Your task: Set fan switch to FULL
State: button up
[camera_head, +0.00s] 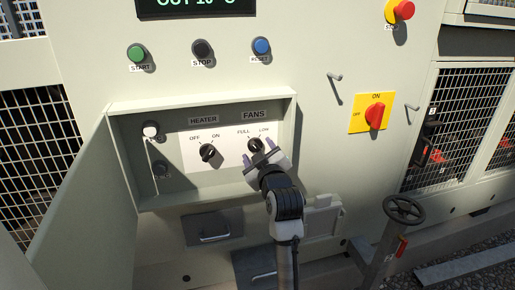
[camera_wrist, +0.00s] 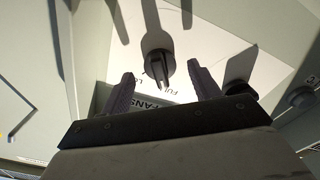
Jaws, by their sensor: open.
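The fan switch (camera_head: 255,145) is a black rotary knob on a white plate under the FANS label (camera_head: 254,115). FULL is marked at its upper left and LOW at its upper right. My gripper (camera_head: 260,157) is open just in front of it, partly covering its lower side. In the wrist view the fan switch (camera_wrist: 158,48) stands between and beyond the open fingers (camera_wrist: 162,72), apart from both. There its pointer end lies near the gap between the two markings. I cannot tell its exact setting.
The heater knob (camera_head: 207,152) sits just left on the same plate; it also shows beside a finger in the wrist view (camera_wrist: 240,68). The recess (camera_head: 200,103) has raised edges and an open door (camera_head: 85,205) at left. A red rotary switch (camera_head: 375,115) is to the right.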

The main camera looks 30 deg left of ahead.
jog(key=v, duration=0.6)
jog(key=shift+s+d, duration=0.1)
jog(key=p+v, duration=1.1)
jog(key=v, duration=0.2)
jog(key=shift+s+d+p, duration=0.2)
jog(key=shift+d+p, duration=0.1)
dwell(0.4)
